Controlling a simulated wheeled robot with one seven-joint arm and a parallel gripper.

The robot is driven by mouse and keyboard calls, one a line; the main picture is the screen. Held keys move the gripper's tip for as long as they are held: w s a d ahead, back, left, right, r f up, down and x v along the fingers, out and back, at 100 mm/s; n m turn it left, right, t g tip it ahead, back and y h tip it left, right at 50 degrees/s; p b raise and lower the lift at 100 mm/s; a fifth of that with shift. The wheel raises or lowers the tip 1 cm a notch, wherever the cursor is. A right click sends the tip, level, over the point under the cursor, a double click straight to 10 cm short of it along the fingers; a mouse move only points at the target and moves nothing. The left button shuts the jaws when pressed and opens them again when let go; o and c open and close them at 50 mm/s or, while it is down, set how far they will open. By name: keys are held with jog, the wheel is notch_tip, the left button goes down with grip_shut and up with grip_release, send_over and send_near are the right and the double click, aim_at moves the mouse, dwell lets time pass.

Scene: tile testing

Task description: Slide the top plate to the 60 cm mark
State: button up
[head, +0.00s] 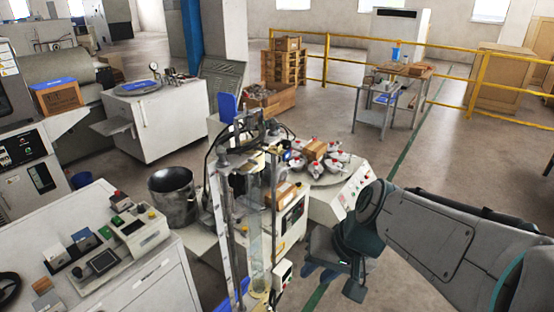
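A tall test stand (232,215) with upright metal posts is at the lower middle of the head view. A pale strip (221,235) runs up its left side and may be the scale; its marks are too small to read. A clear upright tube (255,240) stands between the posts. Dark fittings (246,130) sit at the top of the stand; I cannot tell which part is the top plate or its height on the scale. My gripper (335,277) is right of the stand, apart from it and pointing down. Its fingers are dark and partly hidden, so their opening is unclear.
A round turntable (328,178) with several silver, red-topped parts is behind the stand. A black pot (172,193) stands to its left. A white control bench (145,272) fills the lower left. A yellow railing (340,40) crosses the back; open floor lies before it.

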jog(key=w+a+r+m+t+y+p, duration=0.1)
jog(key=w+a+r+m+t+y, duration=0.1)
jog(key=w+a+r+y, duration=0.4)
jog(key=m+t+y, duration=0.1)
jog(key=m+t, duration=0.3)
send_near(254, 169)
jog(key=b+x, duration=0.2)
jog(key=x, duration=0.8)
jog(key=shift+a+b, duration=0.1)
jog(key=shift+b, duration=0.3)
grip_shut()
jog(key=shift+f, duration=0.1)
